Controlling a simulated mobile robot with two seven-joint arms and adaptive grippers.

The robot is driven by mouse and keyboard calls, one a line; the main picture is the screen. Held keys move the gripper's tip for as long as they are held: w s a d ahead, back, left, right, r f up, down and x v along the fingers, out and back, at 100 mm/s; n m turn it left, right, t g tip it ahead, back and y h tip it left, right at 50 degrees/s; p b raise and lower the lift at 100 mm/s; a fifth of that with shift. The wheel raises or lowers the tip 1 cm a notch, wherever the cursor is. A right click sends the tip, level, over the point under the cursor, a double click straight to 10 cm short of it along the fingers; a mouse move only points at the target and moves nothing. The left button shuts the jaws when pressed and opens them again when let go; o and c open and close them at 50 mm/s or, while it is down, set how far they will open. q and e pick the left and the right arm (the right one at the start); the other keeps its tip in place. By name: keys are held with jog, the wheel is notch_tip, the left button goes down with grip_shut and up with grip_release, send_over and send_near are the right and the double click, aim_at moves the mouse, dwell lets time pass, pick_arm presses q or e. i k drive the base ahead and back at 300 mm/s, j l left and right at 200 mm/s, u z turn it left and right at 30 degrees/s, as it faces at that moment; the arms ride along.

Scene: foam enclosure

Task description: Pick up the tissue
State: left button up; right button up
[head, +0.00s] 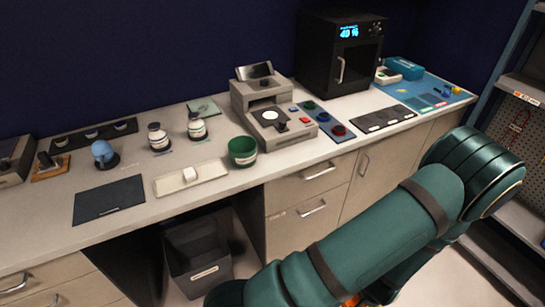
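A small white crumpled-looking piece (189,174), which may be the tissue, lies on a long cream tray (212,171) on the counter. It is too small to tell for sure. A green arm of mine crosses the lower right of the head view, and its gripper does not show. My other gripper is not in view either. Nothing touches the white piece.
A green cup (242,151) stands right of the tray and a dark mat (109,199) lies left of it. A grey machine (270,113) and a black cabinet (338,55) are further right. A dark bin (198,257) stands under the counter.

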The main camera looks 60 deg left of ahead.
aim_at(190, 174)
jog(key=k+l+u, duration=0.1)
jog(key=u, duration=0.25)
jog(key=k+u, duration=0.35)
jog(key=u, duration=1.4)
